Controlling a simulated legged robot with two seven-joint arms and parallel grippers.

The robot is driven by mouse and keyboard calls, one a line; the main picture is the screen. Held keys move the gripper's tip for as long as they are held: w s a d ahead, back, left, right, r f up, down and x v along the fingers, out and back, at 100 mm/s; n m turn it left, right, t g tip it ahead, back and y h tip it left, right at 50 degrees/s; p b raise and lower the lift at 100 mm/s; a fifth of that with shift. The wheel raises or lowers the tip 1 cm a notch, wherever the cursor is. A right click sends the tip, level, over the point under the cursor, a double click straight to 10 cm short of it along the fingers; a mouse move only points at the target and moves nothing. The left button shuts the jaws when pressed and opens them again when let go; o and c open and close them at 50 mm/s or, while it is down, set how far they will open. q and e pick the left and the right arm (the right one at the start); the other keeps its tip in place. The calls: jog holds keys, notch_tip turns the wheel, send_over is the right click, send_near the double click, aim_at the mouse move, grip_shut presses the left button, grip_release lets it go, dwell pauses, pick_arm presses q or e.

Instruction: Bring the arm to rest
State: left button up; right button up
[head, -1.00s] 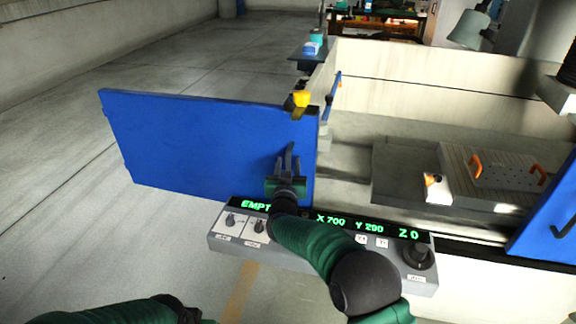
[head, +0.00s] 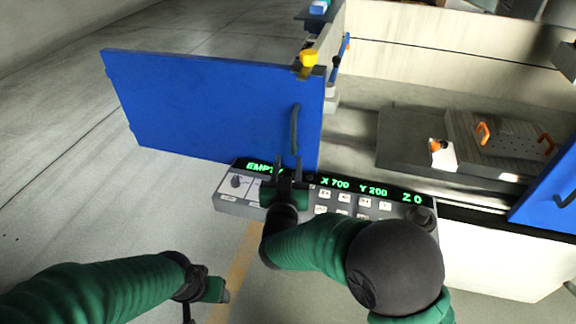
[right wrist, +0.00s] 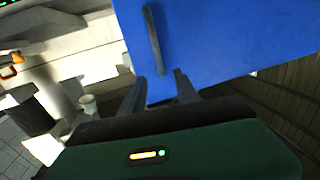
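My right gripper (head: 288,163) is over the control panel, in front of the blue door. In the right wrist view its two fingers (right wrist: 159,80) stand apart with nothing between them. The dark bar handle (head: 295,129) of the blue door (head: 210,105) is just beyond the fingertips, free of them; it also shows in the right wrist view (right wrist: 153,40). My left gripper (head: 222,293) is low in the head view, over the floor, pointing right; its fingers are too unclear to judge.
The grey control panel (head: 235,207) reads EMPTY, partly hidden, and X 700 Y 200 Z 0. Right of the open door is the machine bay with a plate (head: 505,140) with orange handles. A second blue door (head: 552,190) is at far right. Floor at left is clear.

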jog(key=shift+s, duration=0.2)
dwell(0.3)
jog(key=s+d+f+g+p, duration=0.3)
jog(key=s+d+g, duration=0.4)
jog(key=s+d, duration=0.4)
jog(key=s+d+f+g+p, duration=0.4)
jog(key=s+d+g, duration=0.4)
jog(key=s, duration=0.8)
jog(key=d+f, duration=0.1)
jog(key=d, duration=0.2)
jog(key=shift+s+y, duration=0.3)
jog(key=shift+d+f, duration=0.1)
jog(key=shift+d, duration=0.1)
